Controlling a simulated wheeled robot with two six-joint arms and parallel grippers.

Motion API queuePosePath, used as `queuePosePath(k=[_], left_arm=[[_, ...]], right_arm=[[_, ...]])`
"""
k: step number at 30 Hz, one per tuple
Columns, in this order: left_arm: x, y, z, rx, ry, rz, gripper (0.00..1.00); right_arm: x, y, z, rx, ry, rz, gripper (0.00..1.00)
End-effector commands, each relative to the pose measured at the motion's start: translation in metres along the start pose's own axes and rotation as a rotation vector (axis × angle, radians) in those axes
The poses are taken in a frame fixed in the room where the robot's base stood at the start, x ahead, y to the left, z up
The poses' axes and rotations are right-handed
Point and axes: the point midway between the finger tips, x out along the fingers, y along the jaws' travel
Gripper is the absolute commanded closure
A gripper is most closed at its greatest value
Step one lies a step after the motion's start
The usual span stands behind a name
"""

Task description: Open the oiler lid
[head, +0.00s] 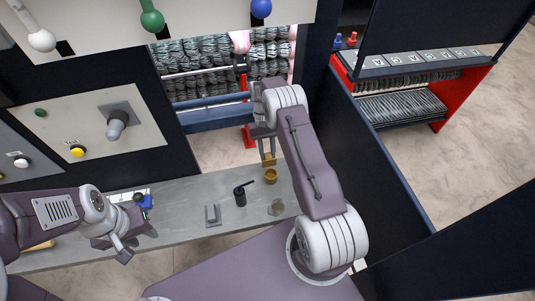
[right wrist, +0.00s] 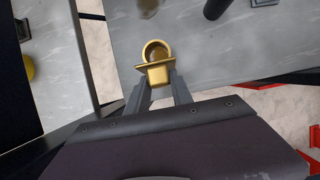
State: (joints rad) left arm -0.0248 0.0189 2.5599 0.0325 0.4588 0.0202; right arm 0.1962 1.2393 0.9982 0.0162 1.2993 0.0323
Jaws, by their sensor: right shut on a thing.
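A small brass oiler (head: 271,177) is at the back edge of the grey worktop, below my right gripper (head: 267,152). In the right wrist view the brass oiler (right wrist: 156,48) shows a round rim with a hollow, darker inside. A squarish brass piece, seemingly its lid (right wrist: 159,74), is between the fingertips of my right gripper (right wrist: 158,88), which is shut on it. The lid (head: 268,160) stands beside the round opening; the hinge is not clear. My left gripper (head: 138,245) is at the left front of the worktop, fingers apart and empty.
A black oil can (head: 240,196) with a thin spout, a small grey stand (head: 213,215) and a translucent cup (head: 276,208) are on the worktop (head: 185,215). A dark panel (head: 375,150) rises to the right. A blue bar (head: 215,117) runs behind the worktop.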

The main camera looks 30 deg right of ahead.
Motion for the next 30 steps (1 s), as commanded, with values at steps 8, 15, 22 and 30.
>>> queuePosePath(k=[8, 15, 22, 30], left_arm=[[-0.001, 0.0, 0.0, 0.0, 0.0, 0.0, 0.64], [0.003, 0.0, 0.0, 0.0, 0.0, 0.0, 0.64], [0.025, -0.001, 0.003, 0.0, 0.0, 0.0, 0.64], [0.031, -0.001, 0.003, 0.0, 0.0, 0.0, 0.64]], right_arm=[[-0.001, 0.0, 0.001, 0.0, -0.001, 0.0, 0.51], [-0.003, 0.0, -0.001, 0.0, 0.002, 0.0, 0.51], [-0.039, 0.0, -0.003, 0.0, 0.008, 0.0, 0.51], [-0.084, 0.0, 0.001, 0.0, 0.002, 0.0, 0.51]])
